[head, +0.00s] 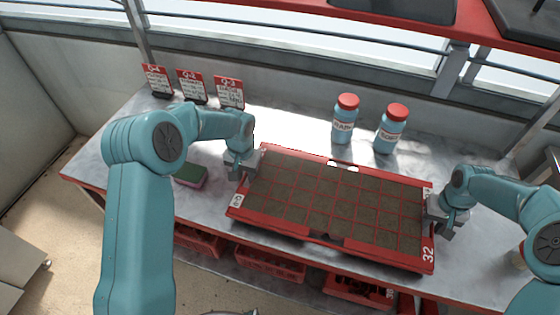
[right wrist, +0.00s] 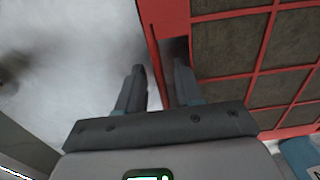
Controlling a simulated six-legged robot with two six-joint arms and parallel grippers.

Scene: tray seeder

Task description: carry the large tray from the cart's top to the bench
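The large red tray (head: 335,243), with a grid of soil-filled cells and a "32" label at its right end, is over the pale bench top (head: 130,150) near the front edge. It looks level and seems to rest there. My left gripper (head: 246,165) is at the tray's left end; its fingers are too small to read. My right gripper (head: 432,208) is at the right end. In the right wrist view, the right gripper's fingers (right wrist: 158,82) stand apart on either side of the tray's red rim (right wrist: 152,45), with a dark gap beside the rim. The cart is not identifiable.
Two blue bottles with red caps (head: 345,120) (head: 390,129) stand behind the tray. Three label cards (head: 192,87) stand at the back left. A green and pink sponge (head: 190,175) lies left of the tray. Red crates (head: 270,264) sit beneath the bench.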

